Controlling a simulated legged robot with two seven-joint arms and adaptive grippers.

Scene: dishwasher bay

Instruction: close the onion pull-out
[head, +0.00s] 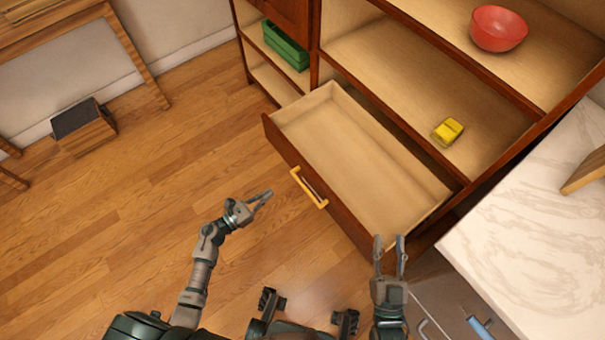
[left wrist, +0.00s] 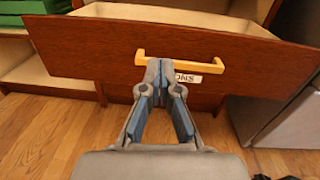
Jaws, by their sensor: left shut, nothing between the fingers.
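The onion pull-out is a wooden drawer with a dark red-brown front (head: 330,203), standing out from the cabinet and empty inside. Its yellow bar handle (head: 309,188) also shows in the left wrist view (left wrist: 222,63), above a white label ending in "ONS" (left wrist: 200,67). My left gripper (head: 270,193) is shut and empty, in front of the drawer front. My right gripper (head: 389,238) is open and empty near the drawer's right front corner.
The cabinet shelves hold a red bowl (head: 498,29), a yellow item (head: 447,131) and a green crate (head: 285,46). A marble counter (head: 540,215) and a grey appliance (head: 445,305) stand at right.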

